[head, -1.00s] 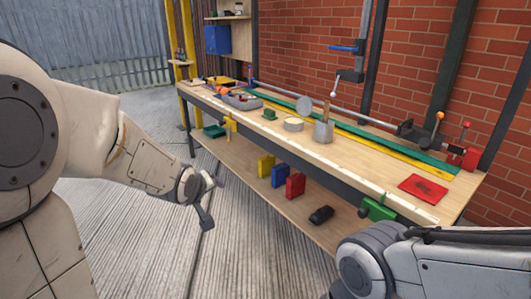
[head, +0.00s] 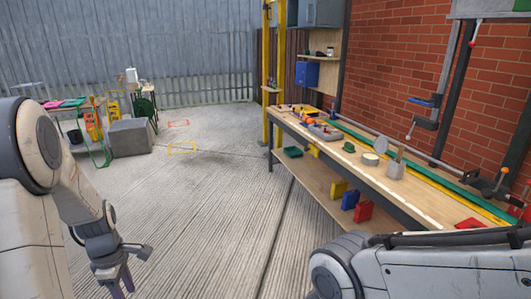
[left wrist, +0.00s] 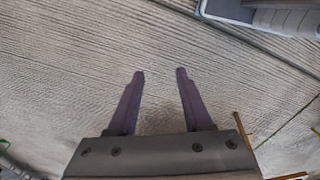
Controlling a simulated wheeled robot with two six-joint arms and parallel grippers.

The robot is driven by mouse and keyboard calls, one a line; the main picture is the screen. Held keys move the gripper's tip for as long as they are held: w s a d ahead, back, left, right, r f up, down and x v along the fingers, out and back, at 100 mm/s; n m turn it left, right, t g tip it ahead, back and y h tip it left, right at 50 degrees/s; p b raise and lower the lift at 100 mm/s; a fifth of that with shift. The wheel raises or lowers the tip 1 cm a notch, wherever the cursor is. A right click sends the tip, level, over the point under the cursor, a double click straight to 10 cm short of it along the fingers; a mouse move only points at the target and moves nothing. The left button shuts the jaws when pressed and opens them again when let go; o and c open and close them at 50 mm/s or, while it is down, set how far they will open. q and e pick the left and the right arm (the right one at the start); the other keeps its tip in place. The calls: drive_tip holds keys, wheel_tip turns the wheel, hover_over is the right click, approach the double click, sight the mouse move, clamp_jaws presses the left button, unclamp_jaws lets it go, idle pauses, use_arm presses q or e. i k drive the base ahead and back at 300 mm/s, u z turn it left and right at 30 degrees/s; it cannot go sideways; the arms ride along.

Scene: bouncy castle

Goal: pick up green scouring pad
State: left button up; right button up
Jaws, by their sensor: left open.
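I cannot make out the green scouring pad for sure. A small green object (head: 349,147) stands on the workbench top, and a flat green item (head: 73,102) lies on the table at the far left; both are too small to identify. My left gripper (head: 121,284) hangs low at the lower left of the head view, over bare floor and far from both. In the left wrist view its two purple fingers (left wrist: 160,75) are apart with nothing between them. My right arm crosses the lower right corner; its gripper is out of the picture.
The long workbench (head: 421,196) runs along the brick wall at right, with a lower shelf holding a green tray (head: 292,152). A grey block (head: 130,137) stands beside the cluttered far-left table. The concrete floor between is mostly clear, with yellow (head: 182,148) and orange floor markings.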

sight(350, 148)
drive_tip(key=u, duration=0.7)
drive_tip(key=i, duration=1.85)
drive_tip(key=z, duration=0.25)
drive_tip(key=i, duration=1.6)
drive_tip(key=z, duration=1.05)
drive_tip(key=i, duration=0.85)
drive_tip(key=z, duration=1.65)
drive_tip(key=i, duration=0.65)
drive_tip(key=z, duration=0.4)
